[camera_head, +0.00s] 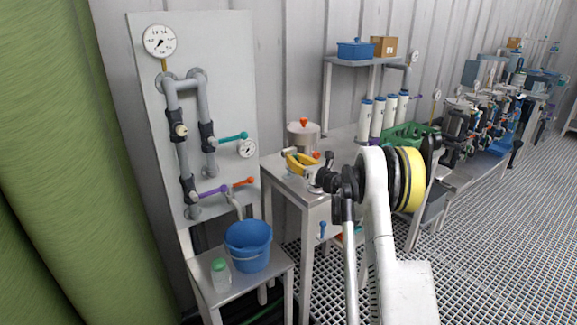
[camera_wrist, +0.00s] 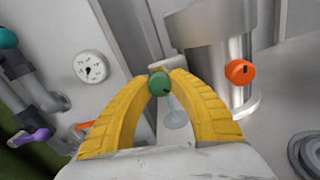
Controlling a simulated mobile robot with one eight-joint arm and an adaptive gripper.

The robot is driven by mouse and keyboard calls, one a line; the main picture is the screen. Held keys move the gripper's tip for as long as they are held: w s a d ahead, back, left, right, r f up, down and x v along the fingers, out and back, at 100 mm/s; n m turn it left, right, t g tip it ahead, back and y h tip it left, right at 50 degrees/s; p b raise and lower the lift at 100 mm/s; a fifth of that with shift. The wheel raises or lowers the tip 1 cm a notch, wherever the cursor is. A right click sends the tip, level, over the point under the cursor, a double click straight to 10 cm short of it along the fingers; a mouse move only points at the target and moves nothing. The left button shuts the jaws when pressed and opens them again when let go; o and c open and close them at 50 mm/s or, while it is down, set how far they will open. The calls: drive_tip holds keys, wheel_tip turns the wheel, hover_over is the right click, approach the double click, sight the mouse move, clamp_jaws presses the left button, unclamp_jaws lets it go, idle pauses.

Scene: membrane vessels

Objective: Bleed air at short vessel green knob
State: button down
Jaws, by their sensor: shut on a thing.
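A short steel vessel (camera_head: 303,138) stands on the table near the wall, with an orange knob on top. In the wrist view its steel body (camera_wrist: 212,45) fills the upper middle, and an orange-red knob (camera_wrist: 240,72) is on its right. The green knob (camera_wrist: 159,84) is left of the vessel, between the tips of my yellow fingers. My gripper (camera_wrist: 160,78) is shut on the green knob, one fingertip on each side. In the head view my gripper (camera_head: 291,160) is beside the vessel, and the green knob cannot be made out there.
A pipe panel (camera_head: 235,70) with gauges and coloured handles stands left. A blue bucket (camera_head: 249,246) and a green-capped bottle (camera_head: 220,274) sit on a low stand. White cylinders (camera_head: 377,117) and a green crate (camera_head: 407,135) are to the right. A small clear piece (camera_wrist: 175,112) lies below the knob.

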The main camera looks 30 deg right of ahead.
drive_tip(key=m, duration=1.1)
drive_tip(key=c, duration=1.1)
unclamp_jaws()
